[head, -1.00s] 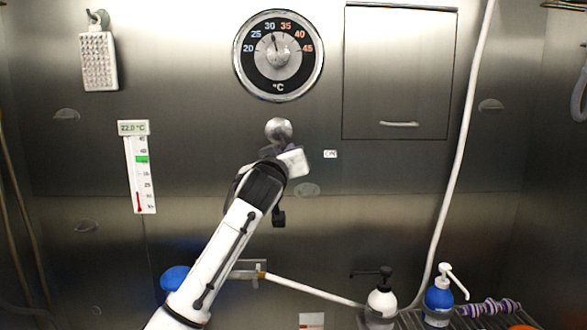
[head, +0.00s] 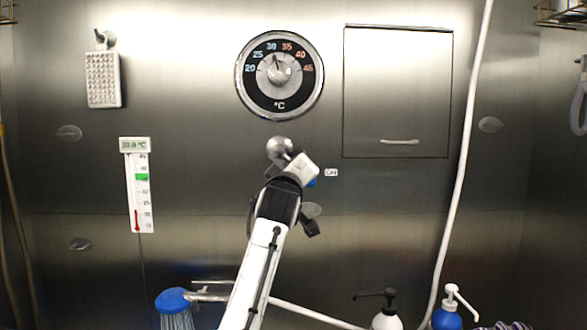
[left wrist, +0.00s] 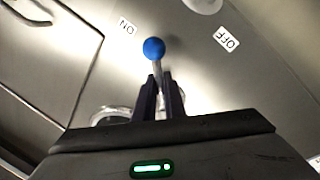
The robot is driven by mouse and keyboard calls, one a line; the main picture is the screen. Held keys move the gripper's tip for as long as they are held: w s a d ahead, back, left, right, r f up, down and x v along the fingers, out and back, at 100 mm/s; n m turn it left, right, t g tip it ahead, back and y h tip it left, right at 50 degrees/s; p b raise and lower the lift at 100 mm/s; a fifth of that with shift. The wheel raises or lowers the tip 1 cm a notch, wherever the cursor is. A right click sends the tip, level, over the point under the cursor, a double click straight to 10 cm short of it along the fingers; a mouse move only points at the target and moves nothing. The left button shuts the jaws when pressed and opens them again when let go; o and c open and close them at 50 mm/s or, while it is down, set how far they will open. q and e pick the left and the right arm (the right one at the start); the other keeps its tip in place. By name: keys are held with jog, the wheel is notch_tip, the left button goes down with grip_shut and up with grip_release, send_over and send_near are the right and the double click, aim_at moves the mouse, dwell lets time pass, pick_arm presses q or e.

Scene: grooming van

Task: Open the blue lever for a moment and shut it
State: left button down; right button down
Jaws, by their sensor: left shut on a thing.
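The lever has a blue ball end (left wrist: 154,48) and a thin metal shaft. In the left wrist view the ball stands between the ON label (left wrist: 127,27) and the OFF label (left wrist: 227,38), nearer ON. My left gripper (left wrist: 160,92) is shut on the shaft just below the ball. In the head view my left gripper (head: 305,172) is at the wall below the dial, with a bit of the blue ball (head: 311,183) beside it. The lever's base is mostly hidden. Water streams from the blue shower head (head: 172,300). My right gripper is not in view.
A round temperature dial (head: 279,76) is above the lever, and a closed wall cabinet (head: 398,90) is to its right. A wall thermometer (head: 139,190) hangs at left. A white hose (head: 461,180) runs down the right. Pump bottles (head: 447,317) stand low at right.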

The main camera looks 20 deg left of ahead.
pick_arm(q)
jog(key=c, duration=1.8)
grip_release()
